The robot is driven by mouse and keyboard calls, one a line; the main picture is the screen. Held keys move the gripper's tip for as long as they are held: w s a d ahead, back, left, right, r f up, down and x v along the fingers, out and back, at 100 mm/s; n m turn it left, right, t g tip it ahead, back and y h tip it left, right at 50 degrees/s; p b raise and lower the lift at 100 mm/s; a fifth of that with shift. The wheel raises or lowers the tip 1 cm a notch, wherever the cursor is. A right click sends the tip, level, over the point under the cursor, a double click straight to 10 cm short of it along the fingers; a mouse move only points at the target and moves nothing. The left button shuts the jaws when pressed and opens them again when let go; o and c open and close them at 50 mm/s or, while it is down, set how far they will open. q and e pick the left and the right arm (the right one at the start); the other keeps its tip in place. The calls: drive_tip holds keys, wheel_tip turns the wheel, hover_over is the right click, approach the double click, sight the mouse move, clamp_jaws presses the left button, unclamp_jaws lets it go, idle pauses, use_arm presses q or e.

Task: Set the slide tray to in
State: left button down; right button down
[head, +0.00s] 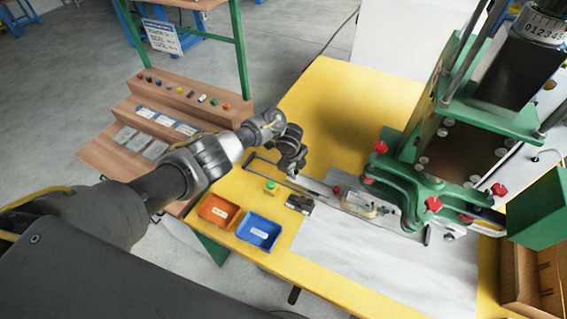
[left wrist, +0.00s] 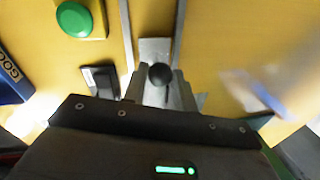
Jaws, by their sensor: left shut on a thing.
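The slide tray (head: 313,184) is a flat grey metal strip between two thin rails on the yellow table, running toward the green press (head: 412,165). In the left wrist view its plate (left wrist: 154,48) carries a round black knob (left wrist: 160,75). My left gripper (head: 292,168) is low over the rails at the tray's outer end. In the left wrist view its fingers (left wrist: 159,90) stand on both sides of the knob, shut on it. A clear part (head: 360,203) lies near the press. The gripper hides part of the tray in the head view. My right gripper is not in view.
A green button (head: 270,186) on a yellow box and a small black device (head: 299,203) sit close beside the rails. An orange bin (head: 217,211) and a blue bin (head: 258,232) stand at the table edge. The table behind the rails (head: 320,110) is clear.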

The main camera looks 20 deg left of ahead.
use_arm(q)
drive_tip(key=shift+s+d, duration=0.1)
drive_tip(key=shift+d, duration=0.5)
drive_tip(key=c, duration=1.1)
unclamp_jaws()
drive_tip(key=r+p, duration=0.1)
drive_tip(key=r, duration=0.2)
drive_tip(key=s+r, duration=0.1)
drive_tip(key=r, duration=0.3)
drive_tip(key=s+r+p, duration=0.1)
drive_tip(key=r, duration=0.2)
drive_tip(key=shift+a+r+p, duration=0.3)
drive_tip(key=shift+a, duration=0.1)
